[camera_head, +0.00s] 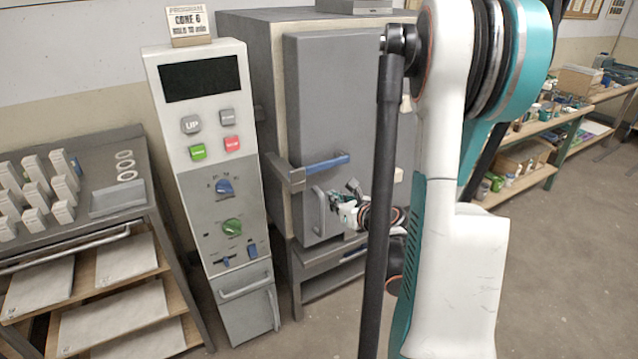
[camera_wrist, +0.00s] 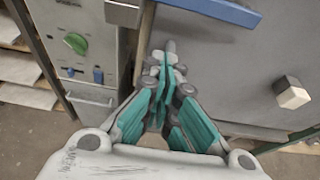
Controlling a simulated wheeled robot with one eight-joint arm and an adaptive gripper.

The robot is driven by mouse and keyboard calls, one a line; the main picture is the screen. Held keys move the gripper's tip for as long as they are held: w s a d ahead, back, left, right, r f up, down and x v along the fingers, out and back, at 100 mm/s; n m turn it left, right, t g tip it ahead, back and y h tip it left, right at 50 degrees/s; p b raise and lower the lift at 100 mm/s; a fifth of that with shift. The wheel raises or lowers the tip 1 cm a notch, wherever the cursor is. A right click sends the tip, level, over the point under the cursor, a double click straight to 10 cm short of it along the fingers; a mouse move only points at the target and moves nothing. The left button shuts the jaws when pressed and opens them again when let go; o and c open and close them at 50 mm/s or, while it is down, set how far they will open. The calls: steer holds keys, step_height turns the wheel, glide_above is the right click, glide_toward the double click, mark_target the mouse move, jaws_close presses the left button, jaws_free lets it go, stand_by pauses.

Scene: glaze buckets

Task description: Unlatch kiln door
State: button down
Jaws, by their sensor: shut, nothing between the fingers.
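The kiln (camera_head: 262,80) stands in the middle of the head view, and its grey door (camera_head: 340,120) faces me. A latch lever with a blue grip (camera_head: 327,164) lies nearly level across the door's left edge. Its blue bar also shows at the top of the wrist view (camera_wrist: 225,10). A grey pull handle (camera_head: 319,213) sits below the latch. My gripper (camera_head: 345,205) is shut and empty, close to the door just right of the pull handle and below the latch. In the wrist view my gripper (camera_wrist: 167,62) points at the door; whether it touches is unclear.
A control panel (camera_head: 205,170) with buttons and knobs stands left of the kiln. A rack (camera_head: 105,200) with small white pieces is farther left. A pale-ended peg (camera_wrist: 291,97) sticks out of the door. Shelves (camera_head: 535,150) line the right wall; the floor before them is clear.

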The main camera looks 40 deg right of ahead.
steer(key=b+x, duration=0.1)
steer(key=x, duration=0.8)
steer(key=shift+w+f, duration=0.2)
steer(key=shift+w, duration=0.1)
step_height(320, 180, up, 4)
glide_above(318, 194)
steer(key=s+a, duration=0.2)
steer(key=shift+r, duration=0.1)
steer(key=shift+d, duration=0.1)
